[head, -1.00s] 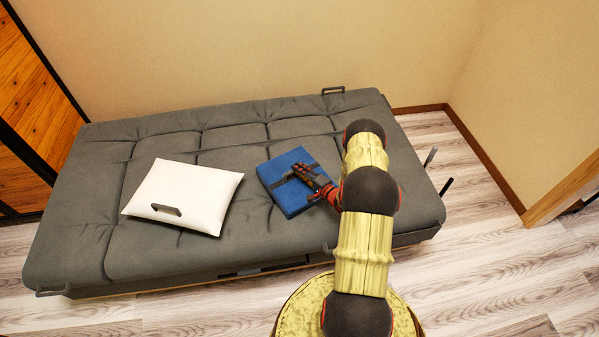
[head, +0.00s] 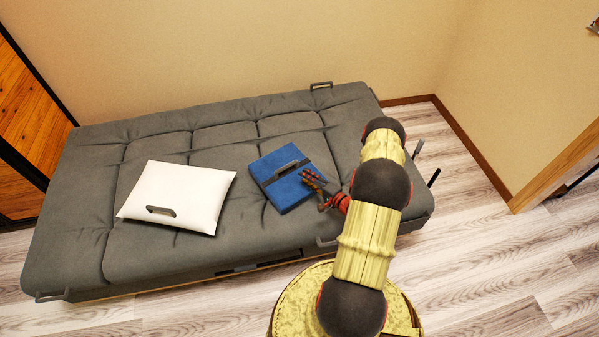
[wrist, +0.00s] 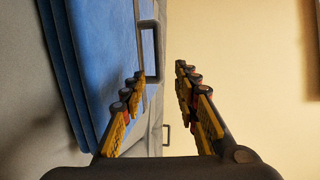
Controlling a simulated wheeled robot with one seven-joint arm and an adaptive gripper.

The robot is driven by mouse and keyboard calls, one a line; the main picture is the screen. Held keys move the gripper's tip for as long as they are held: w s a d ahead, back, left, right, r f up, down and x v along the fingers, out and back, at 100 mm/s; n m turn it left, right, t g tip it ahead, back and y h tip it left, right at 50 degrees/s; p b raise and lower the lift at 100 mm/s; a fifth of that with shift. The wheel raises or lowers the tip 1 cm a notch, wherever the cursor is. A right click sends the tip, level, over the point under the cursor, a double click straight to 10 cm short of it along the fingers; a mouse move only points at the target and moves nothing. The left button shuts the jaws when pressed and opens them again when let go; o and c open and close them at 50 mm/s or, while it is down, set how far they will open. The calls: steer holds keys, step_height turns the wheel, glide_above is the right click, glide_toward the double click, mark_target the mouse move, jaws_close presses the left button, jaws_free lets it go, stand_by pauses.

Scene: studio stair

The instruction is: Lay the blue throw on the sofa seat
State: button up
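The blue throw (head: 268,166) lies folded and flat on the grey sofa seat (head: 230,212), right of the white pillow. A dark band with a grey handle (head: 286,168) crosses its top. My gripper (head: 309,178) is at the throw's right edge, beside the handle and not around it. In the wrist view the fingers (wrist: 160,82) stand apart with an empty gap between them. The throw's layered edge (wrist: 65,70) and the handle (wrist: 150,50) show beyond the fingertips. Whether a finger touches the throw, I cannot tell.
The white pillow (head: 177,192) with a grey handle lies on the left part of the sofa. The wall (head: 230,45) is close behind the sofa. Small grey handles (head: 321,86) stick out at the sofa's edges. Floor (head: 500,260) is clear at the right.

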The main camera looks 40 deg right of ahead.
steer(key=shift+s+r, duration=0.25)
steer(key=shift+s, duration=0.3)
steer(key=w+d+r+n+g+h, duration=0.1)
steer(key=w+d+r+n+g, duration=0.15)
steer(key=w+r, duration=0.45)
steer(key=w+d+r+n+g+h, duration=0.1)
steer(key=w+r+n, duration=0.35)
steer(key=r, duration=0.45)
steer(key=w+a+r+n+g+h, duration=0.1)
steer(key=w+a+r+n+g, duration=0.2)
steer(key=r, duration=1)
steer(key=s+a+r+n+h, duration=0.15)
steer(key=s+a+r, duration=0.25)
steer(key=a+r, duration=0.9)
steer(key=s+a+r+n+g+y, duration=0.1)
steer(key=s+a+r+n+g, duration=0.1)
steer(key=s+a+r, duration=0.65)
steer(key=s+a+r+n+g+y, duration=0.1)
steer(key=s+a+n, duration=0.1)
steer(key=s+a, duration=0.6)
steer(key=s+a+r+n+y, duration=0.1)
steer(key=s+a+n+y, duration=0.1)
steer(key=s+a, duration=0.6)
steer(key=s+n, duration=0.1)
steer(key=s, duration=0.3)
steer(key=shift+s+r+g, duration=0.15)
steer(key=shift+s+g, duration=0.2)
